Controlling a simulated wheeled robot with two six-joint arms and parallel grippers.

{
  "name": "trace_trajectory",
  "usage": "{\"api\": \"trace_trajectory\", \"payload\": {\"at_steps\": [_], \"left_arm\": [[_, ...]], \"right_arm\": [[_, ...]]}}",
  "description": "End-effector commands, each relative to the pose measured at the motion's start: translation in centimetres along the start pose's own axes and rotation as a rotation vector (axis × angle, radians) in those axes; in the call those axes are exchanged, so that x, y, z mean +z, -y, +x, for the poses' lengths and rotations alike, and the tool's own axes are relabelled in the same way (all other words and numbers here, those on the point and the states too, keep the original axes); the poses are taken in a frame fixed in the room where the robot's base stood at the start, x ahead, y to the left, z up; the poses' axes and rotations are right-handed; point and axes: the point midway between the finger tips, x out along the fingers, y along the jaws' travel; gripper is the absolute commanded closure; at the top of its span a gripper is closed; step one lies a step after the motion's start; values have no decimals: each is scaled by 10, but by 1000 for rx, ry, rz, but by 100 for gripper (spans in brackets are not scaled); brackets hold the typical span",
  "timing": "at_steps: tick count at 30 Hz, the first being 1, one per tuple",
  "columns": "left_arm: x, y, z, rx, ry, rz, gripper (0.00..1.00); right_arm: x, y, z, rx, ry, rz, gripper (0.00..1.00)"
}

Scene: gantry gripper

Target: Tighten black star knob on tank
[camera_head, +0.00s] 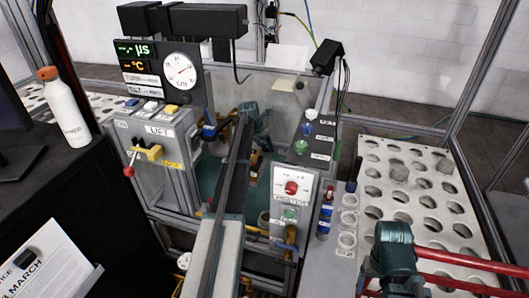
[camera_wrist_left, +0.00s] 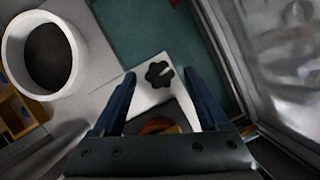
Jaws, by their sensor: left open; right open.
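The black star knob (camera_wrist_left: 159,74) sits on a white block (camera_wrist_left: 150,98) in the left wrist view. My left gripper (camera_wrist_left: 160,82) is open, with one dark blue finger on each side of the knob and visible gaps to both. The knob lies between the fingertips and is not gripped. In the head view, what appears to be my left gripper's teal wrist (camera_head: 250,117) is inside the machine, partly behind a dark bar; the knob cannot be made out there. My right gripper (camera_head: 387,262) is at the bottom right, away from the knob; its fingers are hardly visible.
A control panel with a dial gauge (camera_head: 181,71) stands left of the work area. A box with a red knob (camera_head: 291,187) stands in front. A perforated tray (camera_head: 455,200) lies right. A white ring (camera_wrist_left: 40,55) and a shiny panel (camera_wrist_left: 285,60) flank the left gripper.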

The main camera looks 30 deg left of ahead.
Motion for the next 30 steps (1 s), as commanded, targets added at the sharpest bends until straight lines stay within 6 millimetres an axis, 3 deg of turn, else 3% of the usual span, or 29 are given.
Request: {"api": "trace_trajectory", "payload": {"at_steps": [9, 22, 30], "left_arm": [[0, 0, 4, 0, 0, 0, 24], [0, 0, 4, 0, 0, 0, 99], [0, -1, 4, -7, 0, 18, 100]], "right_arm": [[0, 0, 3, 0, 0, 0, 24], [0, 0, 3, 0, 0, 0, 24], [0, 0, 3, 0, 0, 0, 24]]}}
